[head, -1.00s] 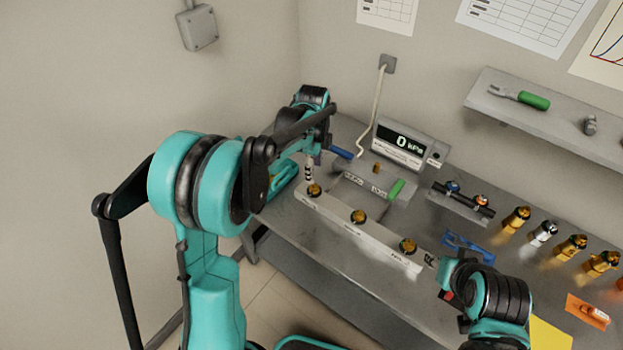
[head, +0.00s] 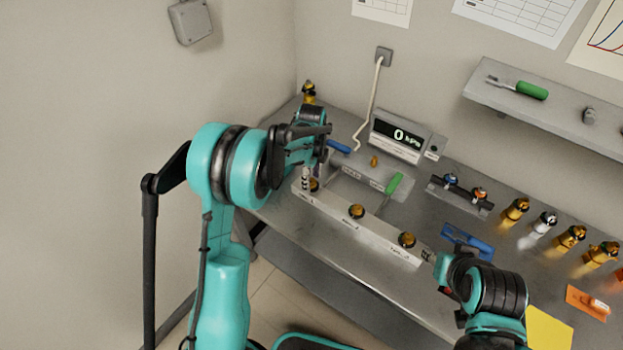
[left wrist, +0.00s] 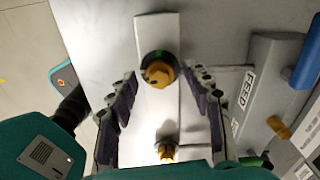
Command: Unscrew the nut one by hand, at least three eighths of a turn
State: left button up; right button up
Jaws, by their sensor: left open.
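Nut one, a brass-coloured nut (head: 314,184) on a dark round fitting, sits at the left end of the pale rail (head: 335,222). It also shows in the left wrist view (left wrist: 158,72). My left gripper (head: 308,180) is at that nut, partly hidden by its own arm in the head view. In the left wrist view the open fingers (left wrist: 160,76) stand on either side of the nut, with gaps visible. My right gripper (head: 430,257) is by the rail's right end; its jaws are too small to read.
Two more brass nuts sit on the rail, in the middle (head: 357,211) and at the right (head: 407,240). Behind stand a panel with a blue handle (head: 339,146) and green handle (head: 394,183), and a display reading 0 kPa (head: 402,136). Several bottles (head: 542,226) stand at right.

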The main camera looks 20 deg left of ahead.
pick_arm(q)
grip_shut()
